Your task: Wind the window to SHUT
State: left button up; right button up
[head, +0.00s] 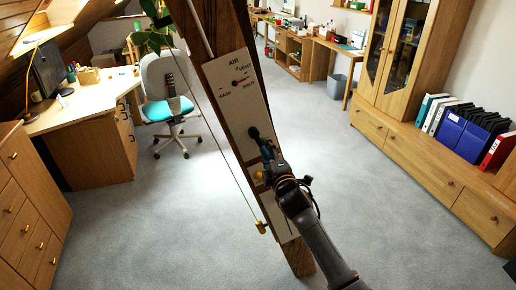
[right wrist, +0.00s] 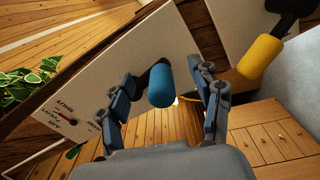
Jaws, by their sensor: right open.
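A pale control panel (head: 230,105) is fixed to a slanting timber brace (head: 292,250); it also shows in the right wrist view (right wrist: 120,60). Its dial (right wrist: 68,118) carries the words AIR, VENT and SHUT with a small red mark; I cannot tell the reading. A blue handle grip (right wrist: 160,85) on a dark arm stands out from the panel. A yellow handle grip (right wrist: 260,57) on another dark arm is at upper right. My right gripper (head: 266,154) is open, its fingers (right wrist: 162,95) either side of the blue grip with gaps. My left gripper is out of view.
A thin cord with a brass knob (head: 262,227) hangs along the brace's left side. A desk (head: 95,125) and office chair (head: 165,90) stand at left, a drawer chest (head: 30,215) nearer. A cabinet (head: 430,150) lines the right. Carpet is clear around the brace.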

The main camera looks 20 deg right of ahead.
jog(key=shift+s+p, duration=0.75)
jog(key=shift+s, duration=0.4)
jog(key=shift+s+d+p, duration=0.1)
jog(key=shift+s+p, duration=1)
jog(key=shift+s, duration=1.5)
jog(key=s+f+m+g+b, duration=0.1)
jog(key=s+f+m+g, duration=0.2)
jog(key=s+f, duration=0.75)
jog(key=s+f+m+g+b, duration=0.1)
jog(key=s+f+m+g, duration=0.15)
jog(key=f, duration=1.45)
jog(key=s+f+m+g+b, duration=0.3)
jog(key=s+f, duration=0.4)
jog(key=f, duration=0.7)
jog(key=s+f+m+g, duration=0.2)
jog(key=s+f, duration=0.4)
jog(key=s, duration=0.6)
jog(key=s+d+f+m+g, duration=0.1)
jog(key=s+f+m+g, duration=0.2)
jog(key=s+f, duration=0.4)
jog(key=s+f+m+g+b, duration=0.1)
jog(key=s+f, duration=0.6)
jog(key=s, duration=1.1)
jog(key=shift+s+d+f+m+g+h, duration=0.3)
jog(key=shift+m+g, duration=0.45)
jog(key=shift+g, duration=0.5)
